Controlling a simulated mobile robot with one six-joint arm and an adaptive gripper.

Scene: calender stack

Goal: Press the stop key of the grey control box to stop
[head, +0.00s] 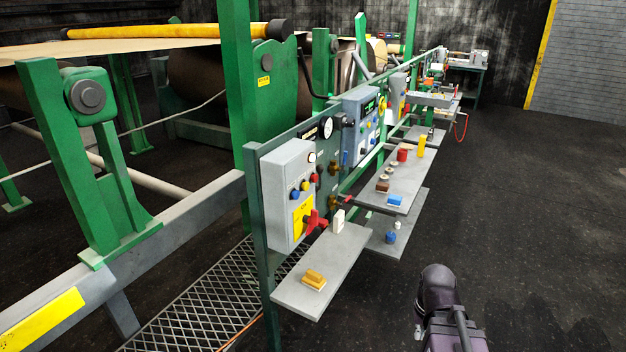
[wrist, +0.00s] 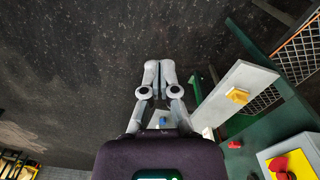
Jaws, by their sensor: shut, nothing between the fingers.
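The grey control box (head: 283,180) hangs on the green rail at left of centre in the head view. Its right face bears a white button, small blue, yellow and red buttons, and a red rotary handle (head: 314,222) on a yellow plate. I cannot read which one is the stop key. In the wrist view a yellow plate with the red handle (wrist: 279,165) shows at the bottom right corner. My gripper (wrist: 158,66) is shut and empty over dark floor, apart from the box. The head view shows only my arm, at the lower right.
A grey shelf (head: 290,298) below the box holds a yellow block (head: 314,280) and a white block (head: 338,222). Further shelves with small objects and a blue-grey panel (head: 360,122) follow along the rail. Open dark floor lies to the right.

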